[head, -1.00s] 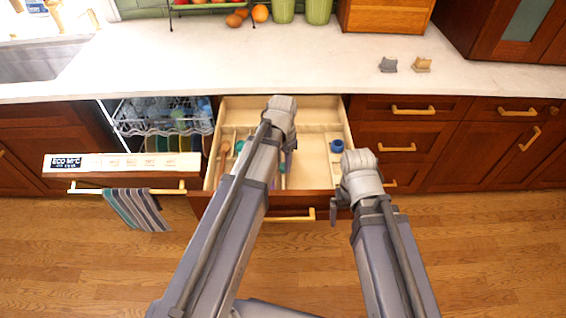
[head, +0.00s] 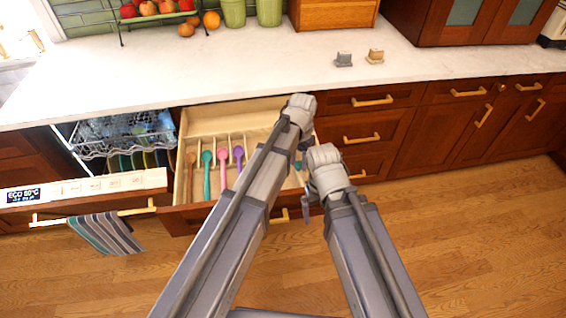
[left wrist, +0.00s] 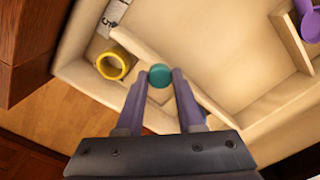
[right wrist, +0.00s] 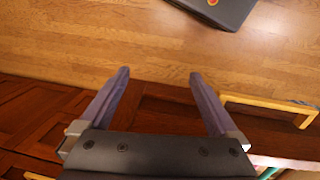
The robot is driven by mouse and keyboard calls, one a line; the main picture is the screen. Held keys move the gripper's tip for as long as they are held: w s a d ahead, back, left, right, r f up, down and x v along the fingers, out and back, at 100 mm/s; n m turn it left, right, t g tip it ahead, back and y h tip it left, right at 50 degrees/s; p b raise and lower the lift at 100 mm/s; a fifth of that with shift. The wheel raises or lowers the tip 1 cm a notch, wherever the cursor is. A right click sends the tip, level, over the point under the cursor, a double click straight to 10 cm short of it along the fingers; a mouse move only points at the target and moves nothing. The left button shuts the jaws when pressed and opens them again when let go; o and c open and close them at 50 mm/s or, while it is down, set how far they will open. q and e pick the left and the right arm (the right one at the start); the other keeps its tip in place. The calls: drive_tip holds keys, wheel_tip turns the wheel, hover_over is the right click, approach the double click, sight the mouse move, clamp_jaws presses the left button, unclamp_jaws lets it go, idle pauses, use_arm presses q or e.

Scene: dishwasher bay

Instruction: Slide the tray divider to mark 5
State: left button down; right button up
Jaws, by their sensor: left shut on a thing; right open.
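The open drawer (head: 181,198) holds a pale tray with upright slats. In the left wrist view a cream divider (left wrist: 207,103) runs across the tray, with a round teal knob (left wrist: 159,76) on it. My left gripper (left wrist: 160,88) is shut on this knob. In the head view my left gripper (head: 302,140) is over the right part of the drawer; its arm hides the divider there. My right gripper (right wrist: 160,80) is open and empty, outside the drawer's front right corner.
Teal (head: 207,172), pink (head: 222,166) and purple (head: 238,156) spoons lie in the left slots. The open dishwasher (head: 95,187) with a striped towel (head: 105,234) stands left of the drawer.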

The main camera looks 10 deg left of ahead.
use_arm(q)
drive_tip(key=shift+w+d, duration=0.15)
drive_tip(key=shift+d, duration=0.35)
drive_tip(key=c, duration=0.5)
unclamp_jaws()
drive_tip(key=shift+d, duration=0.1)
wheel_tip(320, 180, up, 8)
drive_tip(key=p, duration=0.8)
drive_tip(key=shift+f, duration=0.1)
